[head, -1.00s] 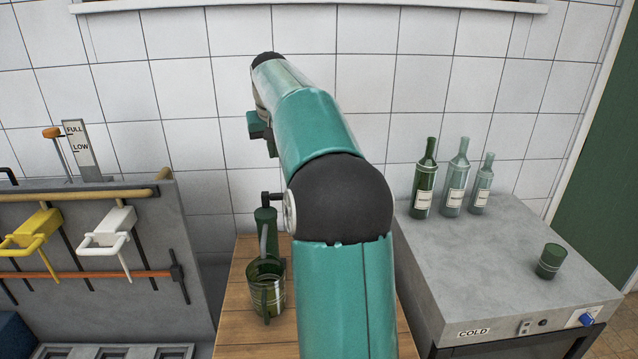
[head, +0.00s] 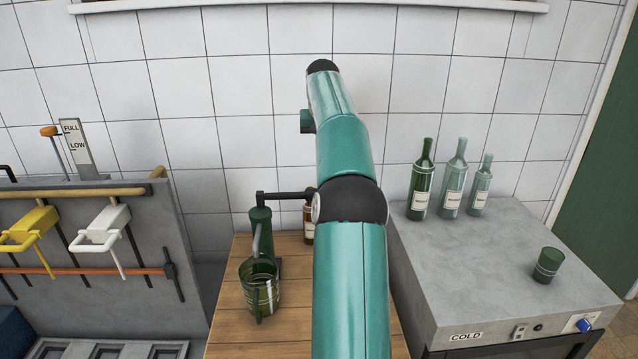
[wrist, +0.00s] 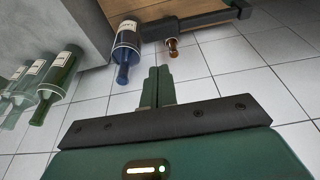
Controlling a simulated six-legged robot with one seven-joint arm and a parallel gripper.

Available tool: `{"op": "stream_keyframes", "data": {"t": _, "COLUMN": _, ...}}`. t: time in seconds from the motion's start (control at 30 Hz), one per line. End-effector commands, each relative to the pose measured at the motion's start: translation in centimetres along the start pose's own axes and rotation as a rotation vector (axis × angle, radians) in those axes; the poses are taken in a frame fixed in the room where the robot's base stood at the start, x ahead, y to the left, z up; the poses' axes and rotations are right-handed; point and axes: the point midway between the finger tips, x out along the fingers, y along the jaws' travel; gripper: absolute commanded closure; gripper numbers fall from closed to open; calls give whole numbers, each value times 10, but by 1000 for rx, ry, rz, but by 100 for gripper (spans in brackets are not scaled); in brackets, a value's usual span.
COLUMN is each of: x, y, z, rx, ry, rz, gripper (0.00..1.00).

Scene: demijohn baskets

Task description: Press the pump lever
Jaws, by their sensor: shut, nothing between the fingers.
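The pump (head: 261,222) is a dark green column on the wooden table in the head view. Its black lever (head: 284,196) reaches out level to the right, and my arm hides its far end. A green glass jug (head: 261,290) stands in front of the pump, by its curved spout. My gripper (wrist: 158,72) shows in the wrist view with its green fingers together and nothing between them. In the head view my arm hides the fingers. The gripper's distance from the lever cannot be told.
A small amber bottle (head: 308,222) stands behind my arm. A blue bottle (wrist: 125,48) shows in the wrist view. Several bottles and a green cup (head: 547,265) stand on the grey cold cabinet (head: 480,285) at right. A grey panel (head: 150,235) with yellow and white handles is left.

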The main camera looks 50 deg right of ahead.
Motion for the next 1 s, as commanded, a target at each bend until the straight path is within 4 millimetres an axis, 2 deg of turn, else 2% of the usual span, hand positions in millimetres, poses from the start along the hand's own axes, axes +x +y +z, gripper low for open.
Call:
{"op": "stream_keyframes", "data": {"t": 0.13, "x": 4, "y": -1, "z": 0, "rx": -1, "ry": -1, "rz": 0, "gripper": 100}}
{"op": "stream_keyframes", "data": {"t": 0.27, "x": 19, "y": -1, "z": 0, "rx": -3, "ry": -2, "rz": 0, "gripper": 100}}
{"op": "stream_keyframes", "data": {"t": 0.7, "x": 104, "y": -2, "z": 0, "rx": -5, "ry": -2, "rz": -2, "gripper": 100}}
{"op": "stream_keyframes", "data": {"t": 0.9, "x": 130, "y": -2, "z": 9, "rx": -5, "ry": -1, "rz": -1, "gripper": 100}}
{"op": "stream_keyframes", "data": {"t": 1.0, "x": 136, "y": -1, "z": 10, "rx": -4, "ry": 1, "rz": -2, "gripper": 100}}
